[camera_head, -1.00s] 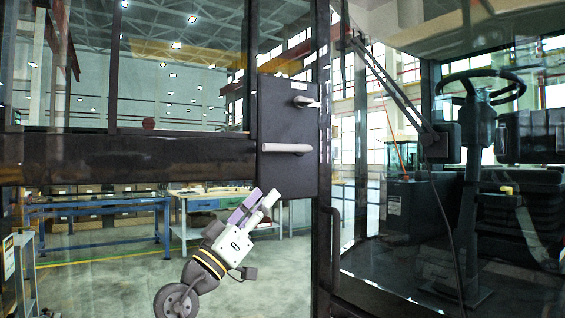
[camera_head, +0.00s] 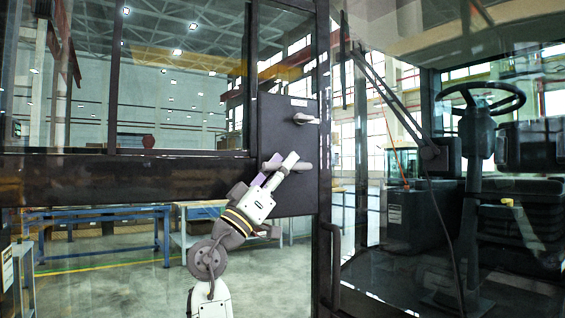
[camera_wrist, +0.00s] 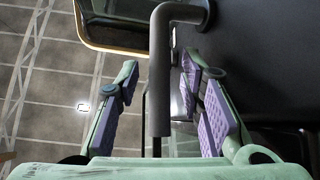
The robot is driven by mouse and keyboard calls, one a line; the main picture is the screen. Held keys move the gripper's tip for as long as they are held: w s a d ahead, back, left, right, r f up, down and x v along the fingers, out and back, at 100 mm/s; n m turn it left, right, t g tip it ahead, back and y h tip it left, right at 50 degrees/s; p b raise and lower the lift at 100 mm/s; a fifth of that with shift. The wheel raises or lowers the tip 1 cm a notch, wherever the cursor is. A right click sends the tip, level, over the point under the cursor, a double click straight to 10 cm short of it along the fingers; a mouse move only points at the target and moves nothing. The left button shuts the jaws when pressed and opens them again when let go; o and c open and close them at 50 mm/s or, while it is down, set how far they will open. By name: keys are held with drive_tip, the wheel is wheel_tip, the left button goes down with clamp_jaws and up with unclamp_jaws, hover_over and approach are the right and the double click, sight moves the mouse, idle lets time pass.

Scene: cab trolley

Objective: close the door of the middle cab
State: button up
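The cab door has a dark frame (camera_head: 90,180) with glass and fills the left half of the head view. Its black panel (camera_head: 275,125) carries a small upper handle (camera_head: 305,119) and a grey bar handle (camera_head: 304,166) below it. My gripper (camera_head: 283,160) is at the bar handle and covers its left part. In the wrist view, the green fingers with purple pads stand apart, and the grey bar handle (camera_wrist: 161,75) lies between them. Clear gaps show on both sides, so my gripper (camera_wrist: 160,66) is open and not clamped on it. The door's angle is hard to tell.
To the right is the cab interior with a steering wheel (camera_head: 480,92), a seat (camera_head: 530,205) and a black vertical grab handle (camera_head: 332,250) near the door's edge. Blue workbenches (camera_head: 100,215) stand behind the glass. The grey floor shows below the door.

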drive_tip(key=shift+c, duration=0.6)
clamp_jaws()
idle(0.4)
